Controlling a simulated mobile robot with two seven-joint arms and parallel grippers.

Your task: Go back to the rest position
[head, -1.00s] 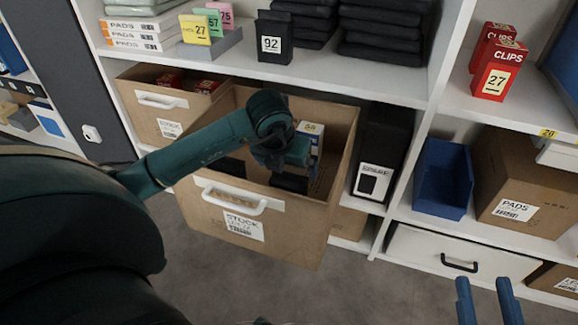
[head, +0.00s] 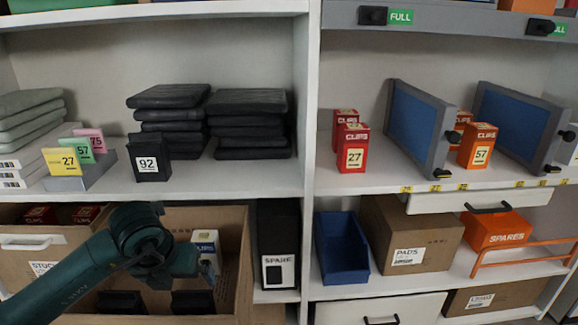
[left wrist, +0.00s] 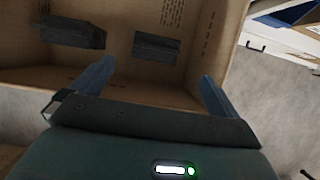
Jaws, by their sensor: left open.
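My left arm reaches in from the lower left in the head view, and my left gripper (head: 207,270) is over the open cardboard carton (head: 236,235). In the left wrist view the gripper (left wrist: 156,71) has its two blue fingers wide apart with nothing between them. Two black items (left wrist: 72,33) (left wrist: 157,47) lie inside the carton beyond the fingers. My right gripper is not in view.
Shelving surrounds the carton. Above it are stacks of black folded goods (head: 248,122) and a black 92 box (head: 149,158). To the right are a black SPARE box (head: 278,225), a blue bin (head: 341,247) and a PADS carton (head: 410,230).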

